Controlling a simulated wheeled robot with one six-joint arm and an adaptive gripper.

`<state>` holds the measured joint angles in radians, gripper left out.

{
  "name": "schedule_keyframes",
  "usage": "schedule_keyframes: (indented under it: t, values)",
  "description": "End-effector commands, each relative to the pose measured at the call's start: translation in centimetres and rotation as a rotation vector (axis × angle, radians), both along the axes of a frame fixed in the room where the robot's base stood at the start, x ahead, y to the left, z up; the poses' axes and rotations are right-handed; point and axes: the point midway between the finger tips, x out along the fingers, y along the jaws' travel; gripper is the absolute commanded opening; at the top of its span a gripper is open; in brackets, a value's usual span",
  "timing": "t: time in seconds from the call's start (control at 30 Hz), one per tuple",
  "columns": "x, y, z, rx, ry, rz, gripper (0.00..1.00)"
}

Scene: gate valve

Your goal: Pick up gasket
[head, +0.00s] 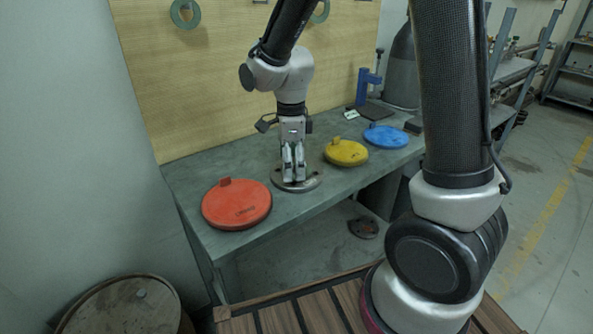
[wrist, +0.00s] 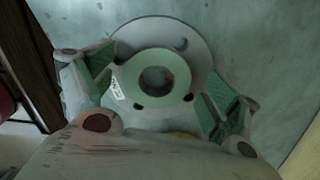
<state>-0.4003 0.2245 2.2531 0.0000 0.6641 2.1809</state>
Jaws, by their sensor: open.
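My gripper (wrist: 165,100) is open, with one finger on each side of the gasket. No finger clearly touches it. In the head view my gripper (head: 293,176) points down over the flange (head: 312,183) on the bench. The gasket there is hidden behind the fingers. Green rings, one of them a hanging ring (head: 185,13), are on the wooden wall board.
The green workbench (head: 215,165) carries a red disc (head: 237,204) at left, and a yellow disc (head: 346,153) and a blue disc (head: 385,136) at right. A blue stand (head: 368,86) is at the back. A barrel (head: 125,308) stands at lower left. Bare bench lies around the flange.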

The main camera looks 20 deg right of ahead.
Motion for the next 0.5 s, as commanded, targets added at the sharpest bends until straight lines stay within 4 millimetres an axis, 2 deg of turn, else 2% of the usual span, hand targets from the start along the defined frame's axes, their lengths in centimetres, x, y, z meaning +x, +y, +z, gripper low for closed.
schedule_keyframes:
  t: [0.5]
  values:
    - [0.02, 0.01, -0.39, 0.0, 0.0, 0.0, 0.89]
